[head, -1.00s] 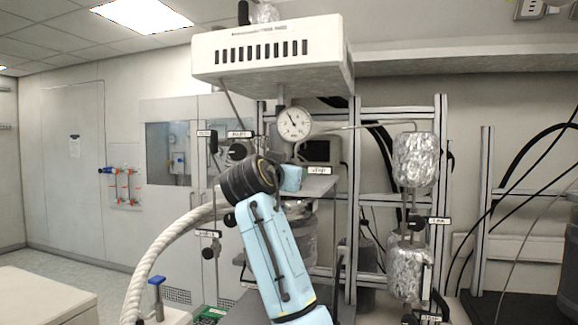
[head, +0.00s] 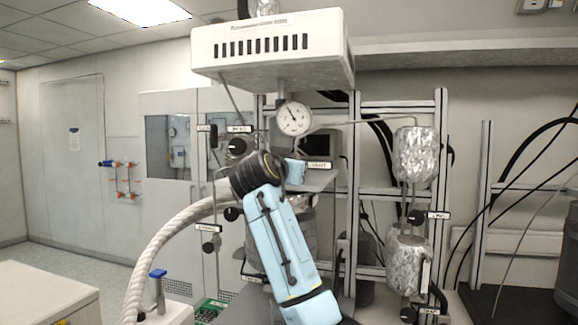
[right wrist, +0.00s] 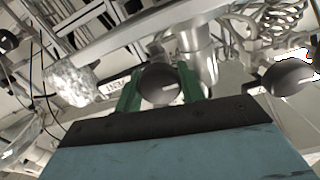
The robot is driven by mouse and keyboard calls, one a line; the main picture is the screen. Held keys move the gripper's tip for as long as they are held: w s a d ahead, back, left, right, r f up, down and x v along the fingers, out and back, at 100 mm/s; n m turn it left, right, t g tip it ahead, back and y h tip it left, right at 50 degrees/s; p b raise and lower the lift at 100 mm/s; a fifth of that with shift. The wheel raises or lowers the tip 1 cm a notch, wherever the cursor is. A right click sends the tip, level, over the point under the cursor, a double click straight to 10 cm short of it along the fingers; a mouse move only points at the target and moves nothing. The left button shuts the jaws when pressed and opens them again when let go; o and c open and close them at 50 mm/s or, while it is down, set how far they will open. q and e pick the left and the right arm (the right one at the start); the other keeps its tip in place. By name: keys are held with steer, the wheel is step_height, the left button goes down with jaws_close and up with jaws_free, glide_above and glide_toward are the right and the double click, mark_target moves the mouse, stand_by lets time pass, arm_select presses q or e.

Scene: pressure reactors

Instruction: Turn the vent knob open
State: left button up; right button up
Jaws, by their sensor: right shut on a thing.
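The vent knob (right wrist: 159,84) is a dark round knob with a short white mark in the right wrist view. The mark points toward the right of the picture. A white label that seems to read VENT (right wrist: 113,88) is beside it; the label also shows in the head view (head: 319,165). My right gripper (right wrist: 161,80) has its green fingers on either side of the knob, shut on it. In the head view, my right gripper (head: 295,171) is at the reactor front and the knob is hidden there. My left gripper is not in view.
A pressure gauge (head: 295,118) hangs above my gripper under a white vented box (head: 270,48). Other dark labelled knobs (head: 237,146) are close at the left. A white ribbed hose (head: 160,245) curves past my arm. A foil-wrapped vessel (head: 415,153) stands at the right.

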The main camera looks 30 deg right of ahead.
steer(key=n+p, duration=0.3)
steer(key=n, duration=0.2)
steer(key=shift+r, duration=0.1)
steer(key=n+p, duration=0.3)
steer(key=shift+n, duration=0.4)
steer(key=n+p, duration=0.4)
steer(key=n, duration=0.1)
steer(key=shift+w+p, duration=0.1)
steer(key=shift+p, duration=0.3)
steer(key=shift+n+p, duration=0.45)
steer(key=shift+n, duration=0.45)
steer(key=shift+f+n+p, duration=0.2)
steer(key=shift+n+p, duration=0.15)
steer(key=shift+n, duration=0.75)
steer(key=o, duration=1)
steer(key=shift+a, duration=0.1)
steer(key=shift+c, duration=0.2)
